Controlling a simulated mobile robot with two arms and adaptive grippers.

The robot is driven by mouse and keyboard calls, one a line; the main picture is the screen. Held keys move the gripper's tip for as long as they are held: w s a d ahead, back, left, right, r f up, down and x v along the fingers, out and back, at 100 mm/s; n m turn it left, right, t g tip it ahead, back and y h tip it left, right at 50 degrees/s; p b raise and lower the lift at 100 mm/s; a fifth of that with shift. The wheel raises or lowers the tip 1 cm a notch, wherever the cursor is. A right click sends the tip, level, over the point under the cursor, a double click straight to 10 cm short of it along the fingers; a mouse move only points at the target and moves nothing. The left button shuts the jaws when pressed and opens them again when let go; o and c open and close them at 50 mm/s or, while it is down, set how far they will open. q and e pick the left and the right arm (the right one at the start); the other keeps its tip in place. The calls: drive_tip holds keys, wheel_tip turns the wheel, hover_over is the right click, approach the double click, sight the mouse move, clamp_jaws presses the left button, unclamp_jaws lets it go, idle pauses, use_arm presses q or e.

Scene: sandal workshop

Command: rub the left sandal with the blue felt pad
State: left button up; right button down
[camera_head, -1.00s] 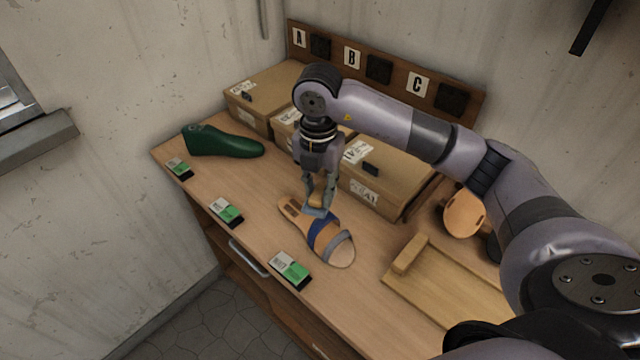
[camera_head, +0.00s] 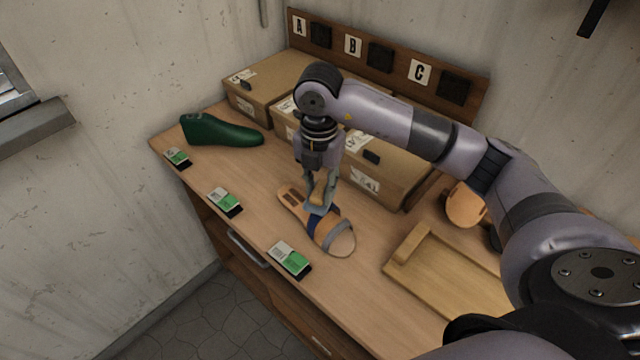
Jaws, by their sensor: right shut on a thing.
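A tan sandal (camera_head: 331,233) with a dark blue strap and a grey strap lies on the workbench (camera_head: 255,175). My left gripper is not in view.
Cardboard boxes (camera_head: 385,183) stand along the back, below a board (camera_head: 400,62) marked A, B, C. A green shoe form (camera_head: 218,132) lies at the far left. Several green-and-white cards (camera_head: 289,258) line the front edge. A wooden tray (camera_head: 440,278) lies to the right.

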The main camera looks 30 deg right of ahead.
drive_tip(key=shift+f+b, duration=0.45)
drive_tip(key=shift+f, duration=0.1)
